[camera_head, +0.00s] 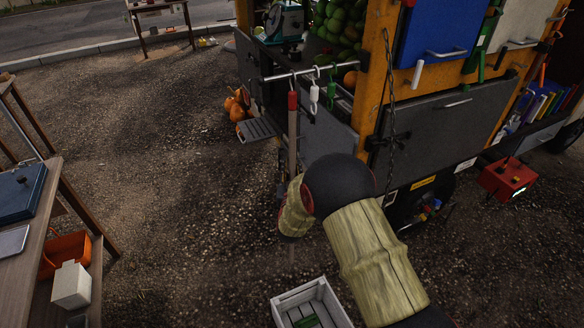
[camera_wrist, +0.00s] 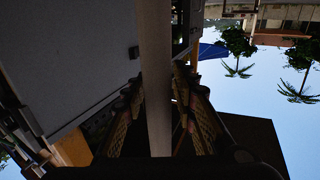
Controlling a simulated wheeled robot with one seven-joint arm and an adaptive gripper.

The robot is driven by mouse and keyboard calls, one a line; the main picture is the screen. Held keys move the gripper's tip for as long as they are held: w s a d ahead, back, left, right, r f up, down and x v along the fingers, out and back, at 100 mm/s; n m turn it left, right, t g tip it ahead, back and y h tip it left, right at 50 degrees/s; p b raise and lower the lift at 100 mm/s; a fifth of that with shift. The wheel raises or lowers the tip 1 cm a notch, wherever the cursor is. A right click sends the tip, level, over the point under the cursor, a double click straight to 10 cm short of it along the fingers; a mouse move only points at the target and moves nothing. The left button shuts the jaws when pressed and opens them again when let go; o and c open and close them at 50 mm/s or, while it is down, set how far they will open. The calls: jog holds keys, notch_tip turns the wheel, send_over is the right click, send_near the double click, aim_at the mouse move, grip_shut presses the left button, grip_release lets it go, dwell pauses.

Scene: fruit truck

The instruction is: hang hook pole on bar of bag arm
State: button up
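The hook pole (camera_head: 292,135) stands upright, with a red section near its top and a thin wooden shaft. Its top is at the silver bar (camera_head: 272,78) of the bag arm at the truck's rear; I cannot tell whether the hook sits over the bar. In the head view my arm hides my gripper's fingers, at the lower shaft. In the wrist view the shaft (camera_wrist: 155,80) runs between the two fingers of my gripper (camera_wrist: 158,105), which close in on both sides of it.
White and green hooks (camera_head: 314,95) hang on the bar just right of the pole. A white crate (camera_head: 283,302) stands on the gravel below. Pumpkins (camera_head: 236,108) lie beside the truck. A wooden table (camera_head: 40,245) is at the left. Open gravel lies between.

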jog(key=shift+o, duration=0.9)
jog(key=shift+f, duration=0.1)
jog(key=shift+s, duration=0.1)
